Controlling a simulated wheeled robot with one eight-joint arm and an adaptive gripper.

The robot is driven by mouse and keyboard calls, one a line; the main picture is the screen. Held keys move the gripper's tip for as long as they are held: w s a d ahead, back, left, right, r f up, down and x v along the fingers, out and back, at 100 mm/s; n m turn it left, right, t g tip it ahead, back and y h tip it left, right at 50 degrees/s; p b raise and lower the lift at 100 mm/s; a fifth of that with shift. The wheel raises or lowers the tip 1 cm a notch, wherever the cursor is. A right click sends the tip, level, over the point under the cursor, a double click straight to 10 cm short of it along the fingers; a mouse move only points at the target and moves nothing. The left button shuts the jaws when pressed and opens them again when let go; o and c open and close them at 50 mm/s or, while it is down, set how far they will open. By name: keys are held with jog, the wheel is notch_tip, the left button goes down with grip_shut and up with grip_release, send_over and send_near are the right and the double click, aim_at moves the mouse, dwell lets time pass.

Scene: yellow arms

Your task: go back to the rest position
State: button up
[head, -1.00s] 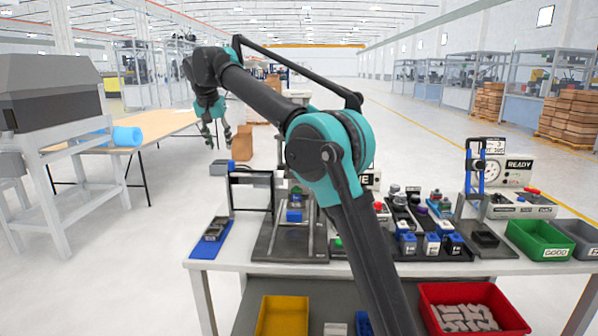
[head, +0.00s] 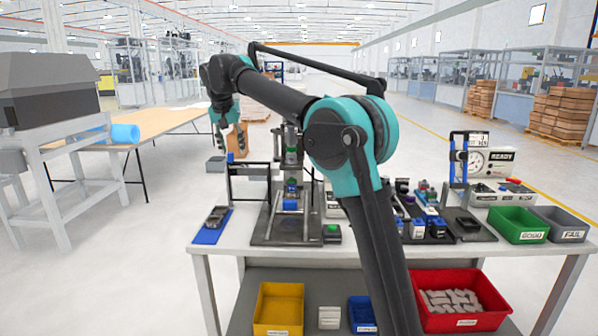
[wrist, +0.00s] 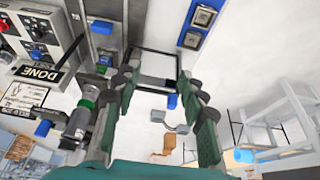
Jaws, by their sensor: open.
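My gripper (head: 227,139) hangs at the end of the bent teal and black arm, above and behind the left part of the workbench (head: 222,252). It points down. In the wrist view my gripper (wrist: 165,105) shows its two green-padded fingers spread wide apart, with nothing between them but the floor and bench items farther off. It is open and empty, and it touches nothing that I can see.
The bench carries a black press fixture (head: 262,228), a blue tray (head: 211,228), a green GOOD bin (head: 519,226) and a grey FAIL bin (head: 560,226). A yellow bin (head: 279,308) and a red bin (head: 455,298) sit below. A wooden table (head: 165,124) stands behind left.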

jog(key=s+d+f, duration=0.3)
jog(key=d+f, duration=0.3)
jog(key=d, duration=0.3)
jog(key=s+d+f, duration=0.4)
jog(key=d+f, duration=0.2)
jog(key=d, duration=0.3)
jog(key=s+d+f, duration=0.3)
jog(key=d+f, duration=0.3)
jog(key=d, duration=0.4)
jog(key=s+d+f, duration=0.6)
jog(key=s+f, duration=0.3)
jog(key=s, duration=0.3)
jog(key=s+d+f, duration=0.7)
jog(key=s+f, duration=0.2)
jog(key=s, duration=0.3)
jog(key=shift+s+f, duration=0.3)
jog(key=shift+s, duration=0.1)
jog(key=shift+o, duration=0.3)
